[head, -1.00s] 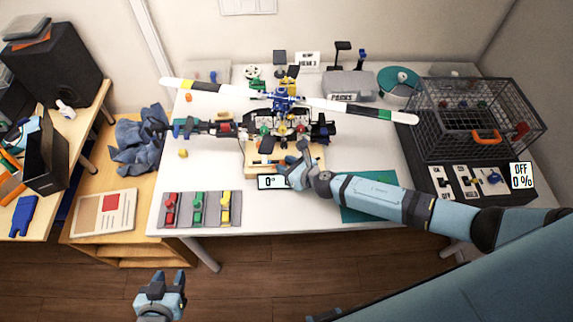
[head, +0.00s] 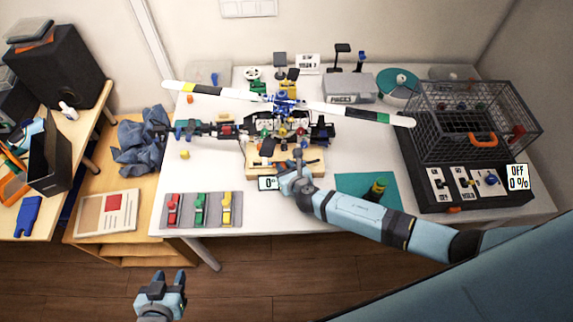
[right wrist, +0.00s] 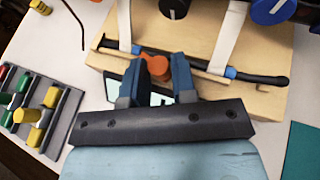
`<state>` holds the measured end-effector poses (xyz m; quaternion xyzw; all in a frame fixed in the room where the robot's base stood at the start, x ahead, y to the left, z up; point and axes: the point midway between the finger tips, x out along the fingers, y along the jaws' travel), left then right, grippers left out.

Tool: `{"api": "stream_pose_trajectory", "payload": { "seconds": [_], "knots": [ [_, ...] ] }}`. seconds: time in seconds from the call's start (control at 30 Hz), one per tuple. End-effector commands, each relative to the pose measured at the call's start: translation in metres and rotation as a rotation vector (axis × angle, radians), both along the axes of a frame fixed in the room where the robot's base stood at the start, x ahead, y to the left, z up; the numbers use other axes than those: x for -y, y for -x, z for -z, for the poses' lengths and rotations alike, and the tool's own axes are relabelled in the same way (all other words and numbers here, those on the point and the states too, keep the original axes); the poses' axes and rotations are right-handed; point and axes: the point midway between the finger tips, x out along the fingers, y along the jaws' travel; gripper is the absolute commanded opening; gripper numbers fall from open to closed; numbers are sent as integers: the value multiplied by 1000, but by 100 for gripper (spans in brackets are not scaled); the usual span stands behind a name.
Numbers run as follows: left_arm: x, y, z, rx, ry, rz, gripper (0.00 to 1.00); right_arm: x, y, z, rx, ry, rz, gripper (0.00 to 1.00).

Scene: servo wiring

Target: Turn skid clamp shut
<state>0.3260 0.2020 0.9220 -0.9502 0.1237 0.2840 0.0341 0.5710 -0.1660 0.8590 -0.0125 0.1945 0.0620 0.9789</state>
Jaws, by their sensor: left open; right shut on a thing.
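The model helicopter (head: 285,125) stands on a wooden base (head: 312,168) at the middle of the table. In the right wrist view, a dark skid tube (right wrist: 252,77) with blue bands lies along the wooden base (right wrist: 265,97). An orange clamp knob (right wrist: 155,65) sits at the tube, between the fingers of my right gripper (right wrist: 158,78), which is shut on it. The gripper partly hides the knob. In the head view, my right gripper (head: 296,166) is at the front edge of the base. My left gripper (head: 164,281) is open and empty, in front of the table.
A small display reading 0 (head: 268,184) is beside my right gripper. A grey tray (head: 200,210) with red, green and yellow parts is front left. A wire cage (head: 470,105) stands right.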

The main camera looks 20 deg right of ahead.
Motion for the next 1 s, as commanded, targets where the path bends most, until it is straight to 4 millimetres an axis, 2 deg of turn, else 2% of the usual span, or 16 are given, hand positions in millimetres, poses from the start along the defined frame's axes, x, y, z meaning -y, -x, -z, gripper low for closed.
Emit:
{"api": "stream_pose_trajectory", "payload": {
  "seconds": [0.03, 0.13, 1.0],
  "knots": [
    [0, 0, -2, -1, 0, -1, 43, -6, 3, 0, -5, -8, 42, 2],
    [-1, 1, -3, -2, -1, -2, 43, -8, 2, 0, -4, -7, 137, 2],
    [0, -2, 7, 2, -1, 0, 43, -19, -4, 2, -4, -6, 905, 2]
  ]
}}
